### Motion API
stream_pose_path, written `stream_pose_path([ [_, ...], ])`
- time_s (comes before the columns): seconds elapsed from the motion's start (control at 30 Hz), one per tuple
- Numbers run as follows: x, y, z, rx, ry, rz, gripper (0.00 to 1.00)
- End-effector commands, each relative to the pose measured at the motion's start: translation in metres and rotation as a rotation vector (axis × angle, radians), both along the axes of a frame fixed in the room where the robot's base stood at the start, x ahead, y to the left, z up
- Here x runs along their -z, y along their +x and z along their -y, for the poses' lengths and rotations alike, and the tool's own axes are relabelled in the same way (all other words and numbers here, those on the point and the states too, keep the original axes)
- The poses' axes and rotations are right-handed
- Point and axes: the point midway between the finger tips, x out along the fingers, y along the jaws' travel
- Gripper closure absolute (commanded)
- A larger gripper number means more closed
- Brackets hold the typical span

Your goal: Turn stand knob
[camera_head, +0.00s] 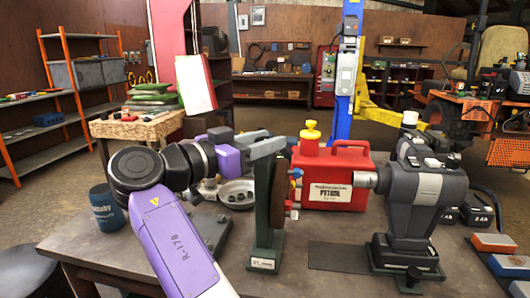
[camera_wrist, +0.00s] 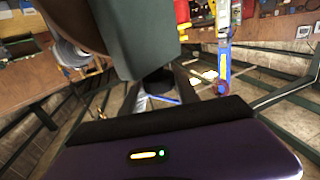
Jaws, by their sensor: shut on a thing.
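The stand (camera_head: 262,215) is a dark green upright on a small labelled base on the bench, with a brown disc (camera_head: 279,190) on its right side. In the wrist view its green-grey block (camera_wrist: 135,40) and the disc (camera_wrist: 70,22) fill the upper left. A black round knob (camera_wrist: 157,78) sits below the block, between my fingers. My gripper (camera_wrist: 160,90) is shut on this knob. In the head view my gripper (camera_head: 252,137) reaches the upper left side of the stand; the knob and fingertips cannot be made out there.
A red petrol can (camera_head: 345,170) stands right behind the stand, and a grey machine (camera_head: 415,195) stands to its right. A blue mug (camera_head: 106,209), a metal bowl (camera_head: 237,192) and a dark plate (camera_head: 207,235) lie left. The bench front right of the stand is mostly bare.

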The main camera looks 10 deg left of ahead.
Motion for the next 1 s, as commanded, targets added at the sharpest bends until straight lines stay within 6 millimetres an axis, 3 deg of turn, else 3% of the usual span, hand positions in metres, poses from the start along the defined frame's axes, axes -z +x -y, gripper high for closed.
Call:
stream_pose_path([
  [0.3, -0.0002, 0.0009, 0.0006, 0.093, -0.001, 0.001, 1.00],
  [0.87, -0.0009, 0.0013, 0.0017, 0.113, 0.001, 0.001, 1.00],
  [0.9, -0.0009, 0.0013, 0.0018, 0.113, 0.001, 0.001, 0.57],
  [1.0, -0.0008, 0.0012, 0.0014, 0.112, 0.001, 0.001, 0.41],
])
